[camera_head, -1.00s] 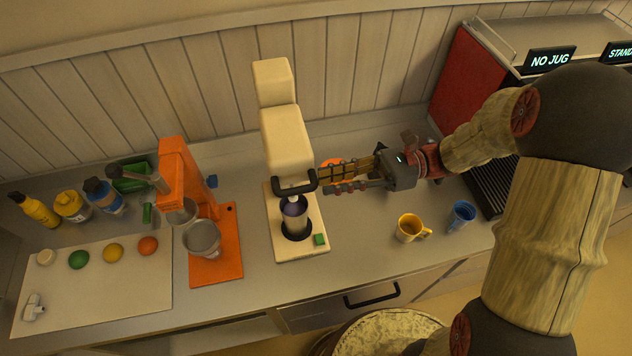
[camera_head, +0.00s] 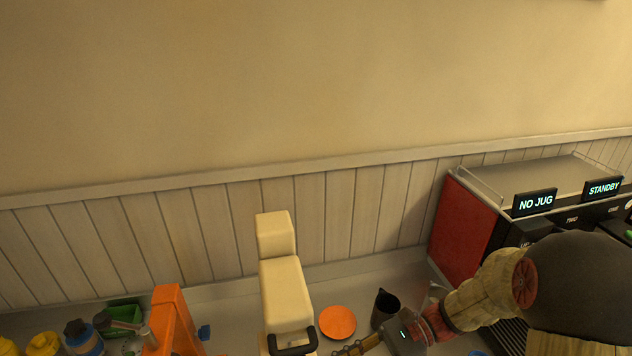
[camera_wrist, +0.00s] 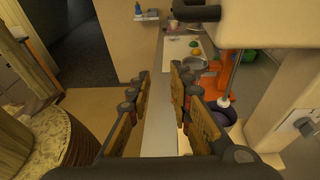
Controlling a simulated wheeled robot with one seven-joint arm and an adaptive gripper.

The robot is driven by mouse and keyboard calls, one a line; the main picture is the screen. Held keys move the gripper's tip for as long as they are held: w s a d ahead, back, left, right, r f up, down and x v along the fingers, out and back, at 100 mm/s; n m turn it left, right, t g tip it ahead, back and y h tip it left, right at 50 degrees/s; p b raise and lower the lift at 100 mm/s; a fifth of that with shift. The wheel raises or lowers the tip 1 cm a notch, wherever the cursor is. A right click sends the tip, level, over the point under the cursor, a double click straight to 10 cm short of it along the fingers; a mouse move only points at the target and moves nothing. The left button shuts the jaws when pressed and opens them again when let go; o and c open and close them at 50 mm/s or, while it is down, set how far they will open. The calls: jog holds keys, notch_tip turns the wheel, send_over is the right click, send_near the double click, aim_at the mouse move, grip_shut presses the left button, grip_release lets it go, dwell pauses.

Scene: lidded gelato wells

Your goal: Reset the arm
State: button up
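My gripper (camera_head: 352,347) shows at the bottom edge of the head view, just right of the cream machine (camera_head: 285,290) with its black handle. Its fingers are partly cut off there. In the wrist view my gripper (camera_wrist: 160,82) has its two fingers apart, with a clear gap and nothing between them. The cream machine (camera_wrist: 280,90) stands close to the right of the fingers in that view. My arm reaches in from the right.
An orange disc (camera_head: 338,322) and a dark jug (camera_head: 385,307) lie behind my gripper. An orange machine (camera_head: 172,320) and bottles (camera_head: 85,338) stand left. A red-sided machine (camera_head: 468,235) with lit signs stands right. The wrist view shows floor at the left.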

jog(key=s+d+f+n+t+h+b, duration=0.2)
jog(key=s+d+f+n+h+b, duration=0.4)
jog(key=d+f+n+h, duration=0.35)
jog(key=d+r+n+t+h+b, duration=0.4)
jog(key=r+n+t+h+b, duration=0.1)
jog(key=t+b, duration=0.3)
jog(key=shift+s+r+b, duration=0.45)
jog(key=shift+r+b, duration=0.15)
jog(key=shift+b, duration=0.25)
